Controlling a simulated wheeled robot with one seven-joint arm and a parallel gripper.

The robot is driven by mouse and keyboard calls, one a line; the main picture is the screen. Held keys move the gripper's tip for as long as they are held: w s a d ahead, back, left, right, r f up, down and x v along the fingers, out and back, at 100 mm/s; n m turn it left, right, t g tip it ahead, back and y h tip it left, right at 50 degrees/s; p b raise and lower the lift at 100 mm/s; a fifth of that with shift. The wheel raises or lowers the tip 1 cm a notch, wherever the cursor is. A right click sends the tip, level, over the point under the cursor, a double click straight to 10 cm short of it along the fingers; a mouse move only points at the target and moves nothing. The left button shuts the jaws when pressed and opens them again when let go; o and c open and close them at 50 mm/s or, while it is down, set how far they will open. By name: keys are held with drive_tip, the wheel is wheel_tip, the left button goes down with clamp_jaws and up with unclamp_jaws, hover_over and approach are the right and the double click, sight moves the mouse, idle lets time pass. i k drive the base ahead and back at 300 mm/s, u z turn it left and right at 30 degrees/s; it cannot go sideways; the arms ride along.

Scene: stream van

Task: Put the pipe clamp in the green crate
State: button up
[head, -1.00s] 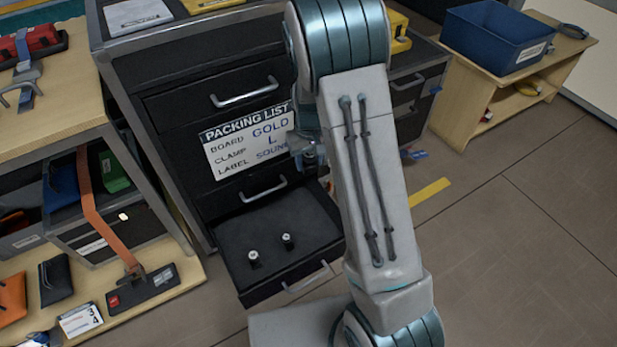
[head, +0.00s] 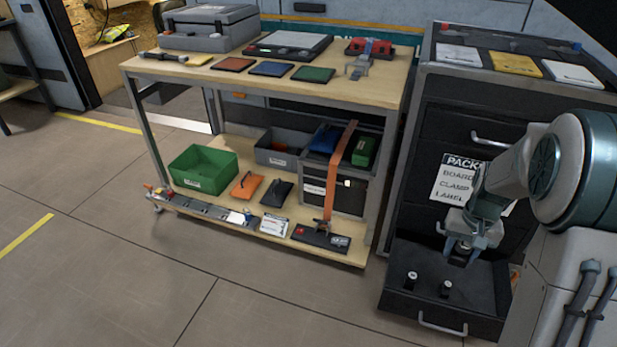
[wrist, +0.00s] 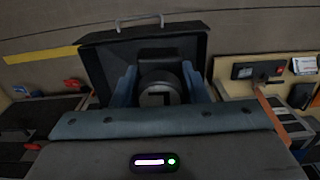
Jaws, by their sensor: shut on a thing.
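My gripper (head: 463,252) is over the open drawer (head: 478,318) of the black cabinet. In the wrist view its blue fingers (wrist: 160,88) are shut on a dark, round-faced thing, which I take to be the pipe clamp (wrist: 158,96). A pale mark shows on its face, not clearly legible. In the head view the held thing is a small dark shape under the fingers. The green crate (head: 203,181) stands on the lower shelf of the wooden bench, well left of my gripper, and its visible inside looks empty.
Two small dark pieces with pale tops (head: 411,279) stand in the drawer. A packing list (head: 457,180) hangs on the cabinet front. Near the crate are a grey bin (head: 277,152), orange and black pouches and a rail-like strip (head: 195,208). Open floor lies before the bench.

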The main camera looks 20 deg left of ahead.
sight(206, 172)
drive_tip(key=u, duration=0.25)
drive_tip(key=k, duration=0.6)
drive_tip(key=u, duration=1.1)
drive_tip(key=i, duration=0.6)
drive_tip(key=u, duration=1.15)
drive_tip(key=i, duration=2.25)
drive_tip(key=z, duration=1.5)
drive_tip(key=i, duration=0.85)
drive_tip(key=z, duration=0.2)
